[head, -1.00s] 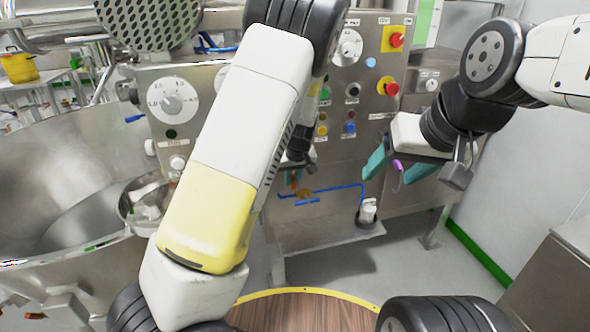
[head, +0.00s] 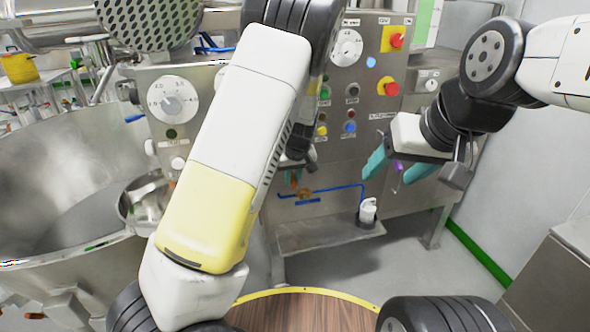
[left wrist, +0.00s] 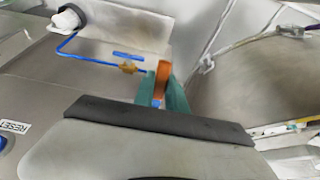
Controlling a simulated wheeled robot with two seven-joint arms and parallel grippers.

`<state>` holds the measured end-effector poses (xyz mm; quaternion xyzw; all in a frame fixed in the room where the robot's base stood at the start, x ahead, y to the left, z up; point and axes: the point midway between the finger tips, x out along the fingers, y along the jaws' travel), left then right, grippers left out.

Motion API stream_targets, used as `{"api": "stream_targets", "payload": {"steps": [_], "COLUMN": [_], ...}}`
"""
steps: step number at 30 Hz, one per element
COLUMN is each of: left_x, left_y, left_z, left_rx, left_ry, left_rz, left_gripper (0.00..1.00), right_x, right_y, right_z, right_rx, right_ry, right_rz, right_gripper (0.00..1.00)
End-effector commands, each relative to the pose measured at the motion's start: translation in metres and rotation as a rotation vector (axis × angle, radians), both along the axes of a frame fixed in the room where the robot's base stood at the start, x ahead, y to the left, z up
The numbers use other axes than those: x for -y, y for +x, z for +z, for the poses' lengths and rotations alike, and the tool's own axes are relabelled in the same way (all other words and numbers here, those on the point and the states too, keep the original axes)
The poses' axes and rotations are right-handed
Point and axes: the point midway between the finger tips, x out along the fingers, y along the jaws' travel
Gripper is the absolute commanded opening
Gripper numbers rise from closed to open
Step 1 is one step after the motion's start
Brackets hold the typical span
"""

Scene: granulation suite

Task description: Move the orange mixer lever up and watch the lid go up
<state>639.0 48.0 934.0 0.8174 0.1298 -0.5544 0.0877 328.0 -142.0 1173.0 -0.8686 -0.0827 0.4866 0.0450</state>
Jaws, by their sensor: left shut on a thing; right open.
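The orange lever (left wrist: 160,82) shows between the teal fingertips of my left gripper (left wrist: 168,92) in the left wrist view. The left gripper is shut on it. In the head view my left forearm hides most of that gripper, and only a bit of orange shows beside the wrist. The steel mixer bowl (head: 60,190) stands at the left. A perforated round steel piece (head: 150,18) is above it at the top; I cannot tell whether it belongs to the lid. My right gripper (head: 398,172) is open and empty in front of the panel's right side.
The steel control panel (head: 350,95) carries dials, coloured buttons and red stop knobs. A blue pipe (head: 335,188) runs below it. A steel cabinet (head: 550,270) stands at the lower right. A yellow pot (head: 18,67) is far left. The floor before the panel is clear.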

Motion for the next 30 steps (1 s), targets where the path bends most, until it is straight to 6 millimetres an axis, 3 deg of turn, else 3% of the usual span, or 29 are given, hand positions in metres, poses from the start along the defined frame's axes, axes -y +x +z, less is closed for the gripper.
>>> {"api": "stream_targets", "payload": {"steps": [15, 27, 28, 30], "left_x": [0.003, 0.003, 0.003, 0.003], "left_y": [-0.008, -0.009, -0.009, -0.009], "left_z": [0.034, 0.037, 0.037, 0.037], "left_rx": [-0.318, -0.341, -0.341, -0.341], "left_ry": [-0.105, -0.112, -0.112, -0.112], "left_rz": [0.002, 0.000, 0.000, 0.000], "left_gripper": [0.00, 0.00, 0.20, 0.34], "right_x": [0.000, 0.000, 0.000, 0.000], "right_y": [0.000, 0.000, 0.000, 0.000], "right_z": [0.000, 0.000, 0.000, 0.000], "right_rx": [0.000, 0.000, 0.000, 0.000], "right_ry": [0.000, 0.000, 0.000, 0.000], "right_rz": [0.000, 0.000, 0.000, 0.000], "right_gripper": [0.61, 0.61, 0.61, 0.61]}}
